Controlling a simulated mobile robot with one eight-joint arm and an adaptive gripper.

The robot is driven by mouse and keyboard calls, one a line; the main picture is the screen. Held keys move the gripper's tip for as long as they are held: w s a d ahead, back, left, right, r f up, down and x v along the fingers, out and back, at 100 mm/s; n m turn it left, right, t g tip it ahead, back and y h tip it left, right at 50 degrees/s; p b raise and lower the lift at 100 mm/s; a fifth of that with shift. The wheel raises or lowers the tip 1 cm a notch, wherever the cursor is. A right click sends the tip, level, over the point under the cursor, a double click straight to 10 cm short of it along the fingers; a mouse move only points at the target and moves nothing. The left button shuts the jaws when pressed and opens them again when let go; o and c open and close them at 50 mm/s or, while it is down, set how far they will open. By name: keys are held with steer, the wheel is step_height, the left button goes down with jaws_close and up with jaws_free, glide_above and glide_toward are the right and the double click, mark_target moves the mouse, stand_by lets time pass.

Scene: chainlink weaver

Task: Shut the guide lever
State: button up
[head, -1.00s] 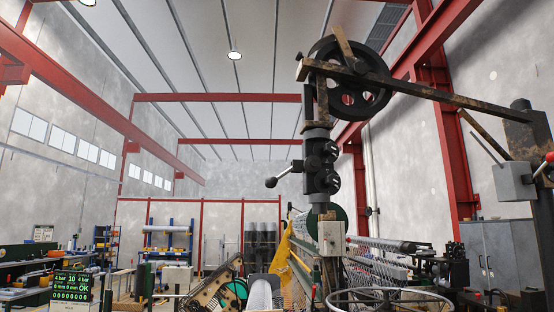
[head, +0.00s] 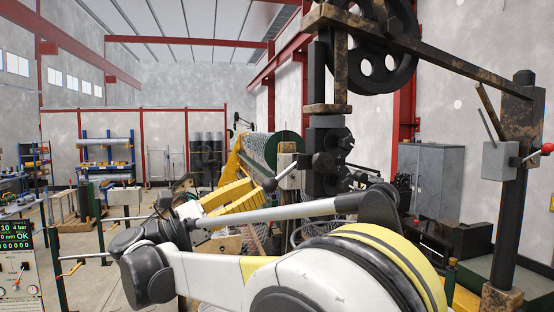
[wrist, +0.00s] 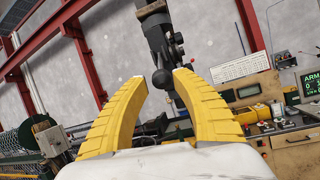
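My gripper (wrist: 163,76) has two curved yellow ribbed fingers, spread apart with a clear gap. In the head view its yellow fingers (head: 228,196) are just left of the knob. I cannot tell whether they touch it.
A rusty beam with a black wheel (head: 380,50) hangs above the block. A grey box with a red-knobbed lever (head: 546,149) is on the right post. In the wrist view a control panel (wrist: 285,130) stands at right and wire mesh (wrist: 15,150) at left.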

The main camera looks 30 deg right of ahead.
mark_target(295, 167)
steer(key=p+x, duration=0.2)
steer(key=x, duration=0.9)
steer(key=shift+f+p, duration=0.1)
steer(key=shift+p, duration=0.25)
jaws_close()
